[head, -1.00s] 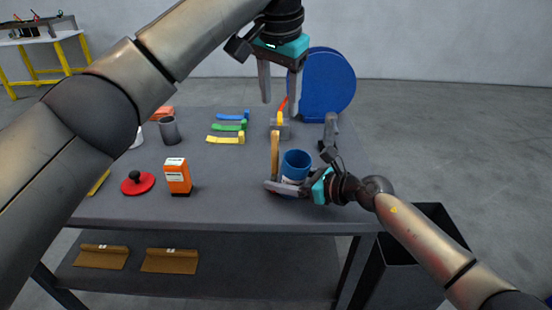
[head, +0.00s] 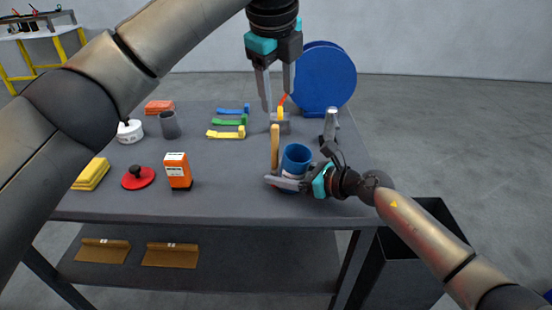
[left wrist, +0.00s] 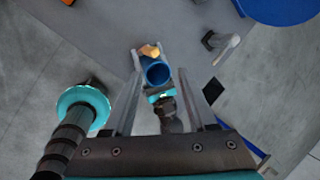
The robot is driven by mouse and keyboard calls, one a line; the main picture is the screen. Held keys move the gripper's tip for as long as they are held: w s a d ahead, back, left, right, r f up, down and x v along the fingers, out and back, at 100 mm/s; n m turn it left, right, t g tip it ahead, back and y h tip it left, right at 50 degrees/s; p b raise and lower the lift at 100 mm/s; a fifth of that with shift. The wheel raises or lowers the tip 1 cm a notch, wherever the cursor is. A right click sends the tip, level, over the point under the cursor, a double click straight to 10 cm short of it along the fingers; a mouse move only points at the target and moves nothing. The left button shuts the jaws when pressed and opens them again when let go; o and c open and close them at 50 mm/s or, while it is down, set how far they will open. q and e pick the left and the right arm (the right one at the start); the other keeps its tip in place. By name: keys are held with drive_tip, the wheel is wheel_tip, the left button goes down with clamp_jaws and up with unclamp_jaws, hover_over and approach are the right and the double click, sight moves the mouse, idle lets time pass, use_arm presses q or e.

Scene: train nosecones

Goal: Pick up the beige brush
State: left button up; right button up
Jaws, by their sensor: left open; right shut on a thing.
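The beige brush (head: 275,146) shows as a tan upright handle just left of the blue cup (head: 298,158); its lower end is hidden. Its tan top (left wrist: 150,50) shows beside the cup's rim in the left wrist view. My right gripper (head: 296,174) is low at the table's front right and shut, with its fingers around the cup; the exact contact is hidden. My left gripper (head: 278,101) is open and empty, pointing down above and behind the brush. In the left wrist view the cup and brush top lie between its spread fingers.
Blue, green and yellow (head: 226,134) brushes lie left. An orange box (head: 177,171) stands front left. A dark bin (head: 428,225) is right.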

sight(275, 129)
use_arm(q)
drive_tip(key=shift+w+a+f+m, duration=0.1)
drive_tip(key=shift+w+f+m, duration=0.5)
drive_tip(key=shift+f+m, duration=1.35)
drive_tip(key=shift+w+d+f+m, duration=0.1)
drive_tip(key=shift+w+f+m, duration=0.45)
drive_tip(key=shift+f+m, duration=1.45)
drive_tip(key=shift+w+a+f+m, duration=0.1)
drive_tip(key=shift+w+f+m, duration=0.5)
drive_tip(key=shift+f+m, duration=1.35)
drive_tip(key=shift+r, duration=0.1)
drive_tip(key=shift+c, duration=0.4)
drive_tip(key=c, duration=0.5)
clamp_jaws()
